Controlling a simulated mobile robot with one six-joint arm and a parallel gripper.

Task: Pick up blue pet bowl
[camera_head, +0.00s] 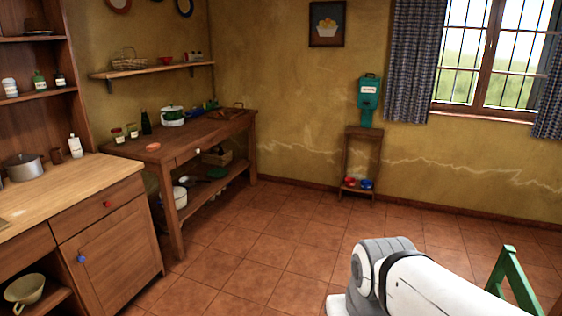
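A small blue bowl (366,184) sits low on the bottom shelf of a narrow wooden stand (363,132) against the far wall. A small red bowl (350,182) is just to its left on the same shelf. Both are small at this distance, and what is in them cannot be made out. White and grey links of my arm show at the bottom right, far from the stand. My gripper is out of the picture.
A teal dispenser (369,98) stands on top of the narrow stand. A wooden work table (226,122) and a cabinet counter (75,189) line the left. A green angled frame (515,281) is at the lower right. The tiled floor (300,228) before the stand is clear.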

